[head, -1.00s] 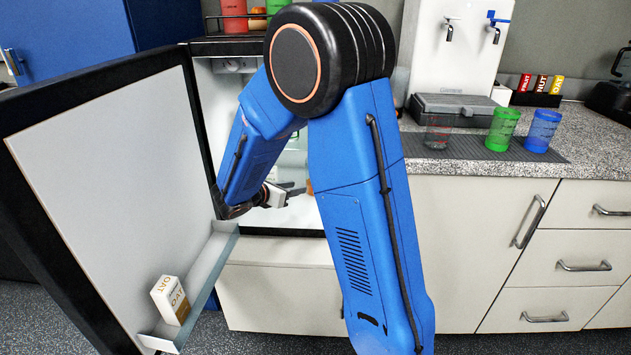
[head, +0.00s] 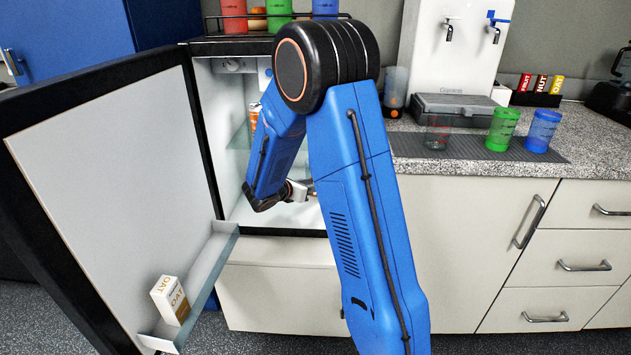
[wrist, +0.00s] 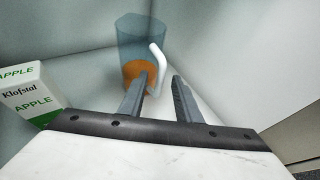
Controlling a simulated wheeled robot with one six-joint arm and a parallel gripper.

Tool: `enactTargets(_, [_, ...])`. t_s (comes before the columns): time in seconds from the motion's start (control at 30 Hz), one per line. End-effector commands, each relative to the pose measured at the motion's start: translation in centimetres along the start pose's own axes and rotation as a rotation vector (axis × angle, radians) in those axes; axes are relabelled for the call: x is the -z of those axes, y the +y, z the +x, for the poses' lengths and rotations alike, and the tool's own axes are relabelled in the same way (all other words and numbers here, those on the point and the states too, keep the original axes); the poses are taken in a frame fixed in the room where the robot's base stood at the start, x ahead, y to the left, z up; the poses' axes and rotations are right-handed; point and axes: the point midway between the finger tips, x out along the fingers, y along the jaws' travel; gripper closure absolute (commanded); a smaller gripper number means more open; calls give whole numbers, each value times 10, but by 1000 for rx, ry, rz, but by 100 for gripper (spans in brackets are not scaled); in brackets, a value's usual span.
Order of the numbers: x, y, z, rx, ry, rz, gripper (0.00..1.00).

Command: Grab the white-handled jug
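The jug (wrist: 134,45) stands upright inside the open fridge in the wrist view. It is see-through blue-grey with orange contents low down, and its white handle (wrist: 157,58) is on its right side. My gripper (wrist: 161,79) is open and points at the handle. The handle shows in the gap between the fingertips, closer to the left one; I cannot tell whether they have reached around it. In the head view the gripper (head: 303,190) is low in the fridge, partly behind my arm, and the jug is hidden.
An APPLE carton (wrist: 28,95) is left of the gripper in the wrist view. The fridge door (head: 105,180) stands open at left, with an OAT carton (head: 170,299) on its shelf. An orange can (head: 253,120) is higher inside. Cups stand on the counter at right.

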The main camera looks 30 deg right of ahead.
Motion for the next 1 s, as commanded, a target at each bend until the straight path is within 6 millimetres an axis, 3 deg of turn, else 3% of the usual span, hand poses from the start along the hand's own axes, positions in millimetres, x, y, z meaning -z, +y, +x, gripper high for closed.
enactTargets(0.23, [0,0,3,-1,0,0,69])
enactTargets(0.37, [0,0,3,0,0,0,100])
enactTargets(1.0, [-5,0,0,0,-1,1,100])
